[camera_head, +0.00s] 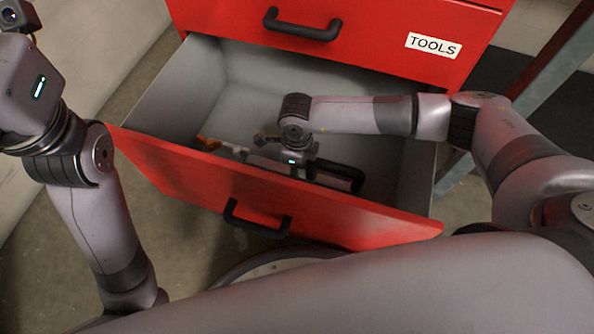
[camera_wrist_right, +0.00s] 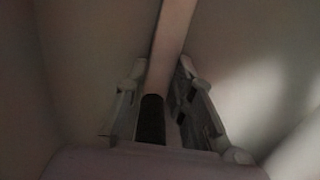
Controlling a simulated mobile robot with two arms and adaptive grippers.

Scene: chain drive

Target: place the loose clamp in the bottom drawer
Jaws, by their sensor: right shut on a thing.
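The open bottom drawer (camera_head: 172,168) has a red front and grey inner walls. My right gripper (camera_head: 283,157) is down inside it, in the drawer's front part. It is shut on the clamp, whose orange and grey end (camera_head: 208,143) sticks out to the left of the gripper. A dark cylinder shape shows to the right of the gripper. In the right wrist view, a long bar of the clamp (camera_wrist_right: 171,40) with a black part runs between the two fingers of my right gripper (camera_wrist_right: 162,75). I cannot tell whether the clamp touches the drawer floor. My left gripper is out of view.
Above is a closed red drawer (camera_head: 380,25) with a black handle and a "TOOLS" label (camera_head: 433,45). The open drawer's front has a black handle (camera_head: 258,222). A grey metal post (camera_head: 555,60) stands at the right. The back left of the drawer looks clear.

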